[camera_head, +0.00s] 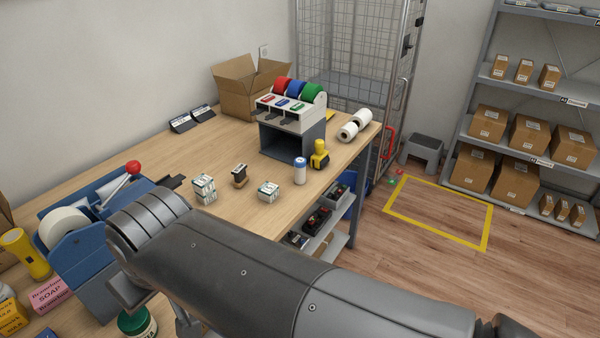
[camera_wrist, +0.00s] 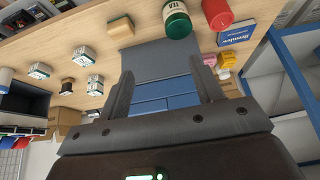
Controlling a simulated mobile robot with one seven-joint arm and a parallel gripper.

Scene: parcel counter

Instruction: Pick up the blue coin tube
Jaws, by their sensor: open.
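An upright white cylinder with a blue top (camera_head: 300,171), the thing that best fits the blue coin tube, stands on the counter in front of the dark open box. A cylinder at the far left edge of the wrist view (camera_wrist: 5,78) appears to be the same one, partly cut off. My gripper (camera_wrist: 163,75) is open and empty, its fingers pointing over the blue tape dispenser, well away from the cylinder. In the head view my arm hides most of the gripper.
Small white-and-green boxes (camera_head: 204,188) and a dark stamp (camera_head: 240,175) stand left of the cylinder. A yellow-and-black object (camera_head: 320,155) stands close at its right. The blue dispenser (camera_head: 80,240) with a red knob fills the near left. A grey tape stand (camera_head: 292,125) is behind.

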